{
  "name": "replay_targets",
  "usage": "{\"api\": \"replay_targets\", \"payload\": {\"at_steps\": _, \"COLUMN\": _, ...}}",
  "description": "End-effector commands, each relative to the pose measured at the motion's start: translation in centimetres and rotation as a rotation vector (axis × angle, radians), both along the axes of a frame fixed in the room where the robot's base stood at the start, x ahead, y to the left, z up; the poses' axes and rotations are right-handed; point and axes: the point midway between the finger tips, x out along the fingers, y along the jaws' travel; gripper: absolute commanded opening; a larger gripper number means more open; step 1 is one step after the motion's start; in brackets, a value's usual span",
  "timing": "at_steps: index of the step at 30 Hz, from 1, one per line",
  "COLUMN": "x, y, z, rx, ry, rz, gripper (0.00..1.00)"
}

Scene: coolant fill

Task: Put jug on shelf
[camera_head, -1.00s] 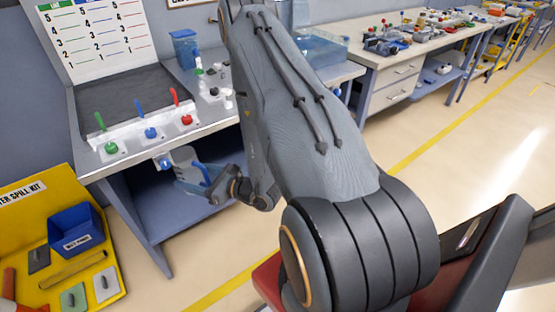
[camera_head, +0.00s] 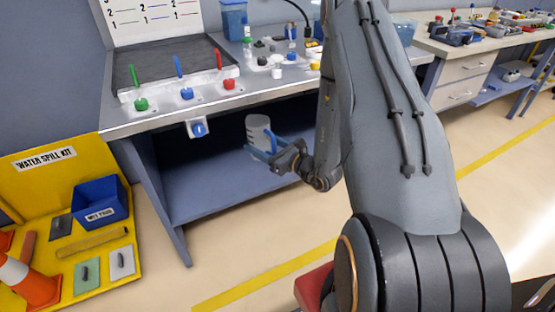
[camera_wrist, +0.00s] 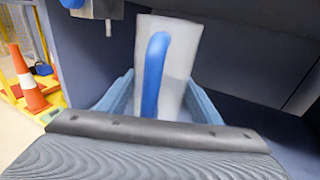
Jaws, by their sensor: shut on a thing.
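The jug is pale and translucent with a blue handle. In the head view the jug (camera_head: 259,130) is upright, in front of the open space under the workbench. In the wrist view the jug (camera_wrist: 178,62) stands between the two blue fingers, its handle towards the camera, slightly tilted in the picture. My gripper (camera_head: 262,153) is shut on the jug; it also shows in the wrist view (camera_wrist: 158,98). The shelf (camera_head: 215,188) is the blue-grey lower board under the bench. The jug's base is hidden by the gripper.
The bench top (camera_head: 140,120) with its green, blue and red levers lies above the shelf. A blue-knobbed tap (camera_head: 199,129) hangs from its front edge, left of the jug. A bench leg (camera_head: 165,205) stands at the left. A yellow spill kit (camera_head: 60,165) and cone (camera_head: 30,280) are further left.

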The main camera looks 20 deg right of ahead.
Motion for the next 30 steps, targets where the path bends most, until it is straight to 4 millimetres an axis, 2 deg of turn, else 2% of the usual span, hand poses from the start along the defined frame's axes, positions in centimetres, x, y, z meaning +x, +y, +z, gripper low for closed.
{"api": "replay_targets", "payload": {"at_steps": 1, "x": 1.0, "y": -0.6, "z": -1.5, "rx": 0.0, "ry": -0.006, "rz": -0.008, "gripper": 0.22}}
{"api": "replay_targets", "payload": {"at_steps": 6, "x": 3.3, "y": -2.6, "z": -4.0, "rx": 0.0, "ry": -0.013, "rz": -0.034, "gripper": 0.22}}
{"api": "replay_targets", "payload": {"at_steps": 30, "x": 12.8, "y": -12.1, "z": -14.4, "rx": 0.008, "ry": -0.054, "rz": -0.159, "gripper": 0.22}}
